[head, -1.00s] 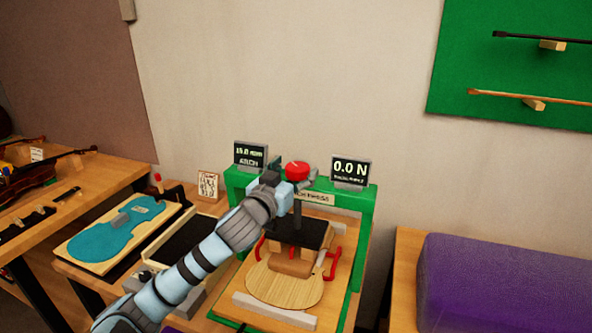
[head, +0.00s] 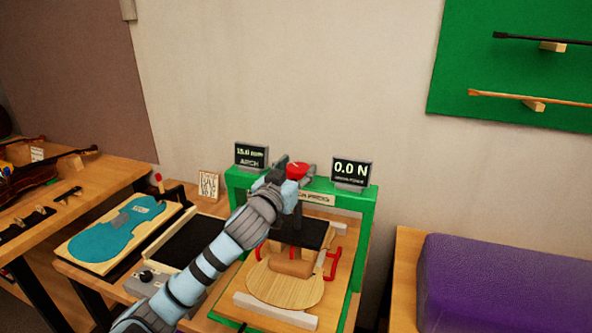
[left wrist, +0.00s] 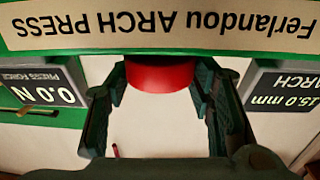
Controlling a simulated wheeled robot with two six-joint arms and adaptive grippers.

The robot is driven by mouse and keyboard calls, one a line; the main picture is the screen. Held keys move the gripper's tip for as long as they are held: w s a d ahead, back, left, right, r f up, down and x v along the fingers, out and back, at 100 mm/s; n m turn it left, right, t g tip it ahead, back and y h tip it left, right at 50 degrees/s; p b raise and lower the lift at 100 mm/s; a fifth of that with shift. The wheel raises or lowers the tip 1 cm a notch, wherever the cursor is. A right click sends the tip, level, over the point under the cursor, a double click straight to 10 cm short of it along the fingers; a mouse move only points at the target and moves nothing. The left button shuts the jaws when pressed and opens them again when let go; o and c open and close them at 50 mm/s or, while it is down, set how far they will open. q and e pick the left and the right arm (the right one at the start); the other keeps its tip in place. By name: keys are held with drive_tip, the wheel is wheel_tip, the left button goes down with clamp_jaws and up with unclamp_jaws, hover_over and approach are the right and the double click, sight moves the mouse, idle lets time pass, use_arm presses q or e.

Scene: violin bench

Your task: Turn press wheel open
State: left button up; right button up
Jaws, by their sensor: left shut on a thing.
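The press wheel (head: 297,169) is a red knob on top of the green arch press frame (head: 358,222). My left gripper (head: 295,172) is around the wheel and shut on it. In the left wrist view the red wheel (left wrist: 160,76) sits between the dark fingers of the gripper (left wrist: 160,92). Below, a dark press block (head: 314,232) is above a wooden piece on a pale wooden plate (head: 284,289) with red clamps. The force display (head: 350,172) reads 0.0 N. The arch display (left wrist: 284,92) reads 15.0 mm in the left wrist view. My right gripper is out of view.
A blue violin-shaped form (head: 118,231) lies on the bench left of the press. A small card (head: 208,186) stands behind a black tray. A purple padded block (head: 505,283) is on the right. The wall above the press is clear.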

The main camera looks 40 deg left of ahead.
use_arm(q)
drive_tip(key=shift+d+n+y, duration=0.1)
drive_tip(key=shift+n+y, duration=0.2)
drive_tip(key=shift+w+n+g+y+p, duration=0.1)
drive_tip(key=shift+n+g+y+p, duration=0.2)
drive_tip(key=shift+n+g+y, duration=0.45)
drive_tip(key=shift+d+n+g+y, duration=0.2)
drive_tip(key=shift+n+y, duration=0.35)
drive_tip(key=shift+y, duration=0.5)
drive_tip(key=n+g+y+b, duration=0.1)
drive_tip(key=n+g+y, duration=0.1)
drive_tip(key=shift+w+f+y, duration=0.1)
drive_tip(key=shift+f+y, duration=0.05)
drive_tip(key=shift+y, duration=0.25)
drive_tip(key=shift+d+n+g+y+b, duration=0.1)
drive_tip(key=shift+n+g+y+b, duration=1.1)
drive_tip(key=shift+g, duration=0.15)
drive_tip(key=o, duration=1.2)
drive_tip(key=shift+c, duration=0.2)
drive_tip(key=shift+r, duration=0.25)
